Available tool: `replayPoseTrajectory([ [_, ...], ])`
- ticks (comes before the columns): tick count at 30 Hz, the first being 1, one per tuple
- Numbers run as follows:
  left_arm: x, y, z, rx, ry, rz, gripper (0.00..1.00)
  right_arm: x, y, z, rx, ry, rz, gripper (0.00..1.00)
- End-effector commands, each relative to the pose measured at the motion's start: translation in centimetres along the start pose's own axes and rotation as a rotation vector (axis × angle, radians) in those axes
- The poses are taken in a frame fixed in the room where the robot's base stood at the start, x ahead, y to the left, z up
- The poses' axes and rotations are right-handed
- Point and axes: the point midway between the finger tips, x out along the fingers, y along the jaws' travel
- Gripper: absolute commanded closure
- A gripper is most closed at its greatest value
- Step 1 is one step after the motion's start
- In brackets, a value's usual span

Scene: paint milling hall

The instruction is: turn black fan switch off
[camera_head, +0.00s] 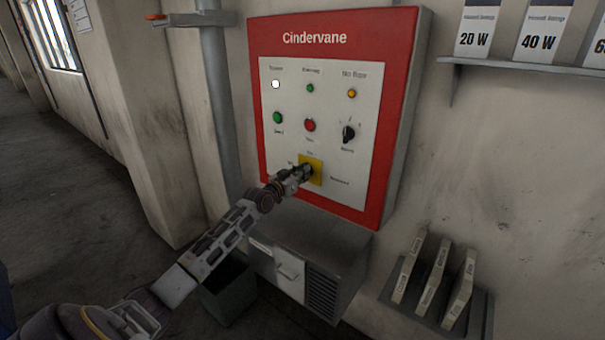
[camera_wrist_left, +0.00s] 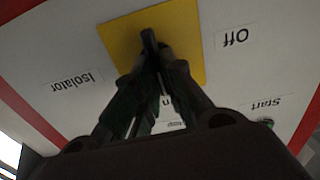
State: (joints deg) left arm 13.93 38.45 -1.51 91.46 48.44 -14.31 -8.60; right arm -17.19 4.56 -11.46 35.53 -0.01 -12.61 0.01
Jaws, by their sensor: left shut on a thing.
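A black switch handle (camera_wrist_left: 148,40) stands on a square yellow plate (camera_head: 316,175) low on the white face of the red Cindervane panel (camera_head: 335,38). The plate also shows in the left wrist view (camera_wrist_left: 118,36), with labels reading Off, Isolator and a partly covered one ending in "n". My left gripper (camera_head: 304,171) is at the plate; in the left wrist view its fingers (camera_wrist_left: 158,62) are shut on the black handle and hide much of it. The handle looks roughly upright in that view; its exact angle is unclear. My right gripper is not in view.
Above the plate are a green button (camera_head: 278,118), a red button (camera_head: 310,125) and another black rotary knob (camera_head: 348,133). A grey box (camera_head: 308,260) sits below the panel. A shelf (camera_head: 520,68) and a rack of binders (camera_head: 432,280) are at right.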

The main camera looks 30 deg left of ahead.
Motion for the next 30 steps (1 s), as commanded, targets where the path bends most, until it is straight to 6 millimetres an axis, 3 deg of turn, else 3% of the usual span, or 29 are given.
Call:
replayPoseTrajectory([
  [11,0.0,-0.2,0.0,-0.146,-0.001,0.000,1.00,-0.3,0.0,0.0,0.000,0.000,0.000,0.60],
  [30,0.0,-0.7,0.2,-0.720,0.000,0.000,1.00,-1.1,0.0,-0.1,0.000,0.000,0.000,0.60],
])
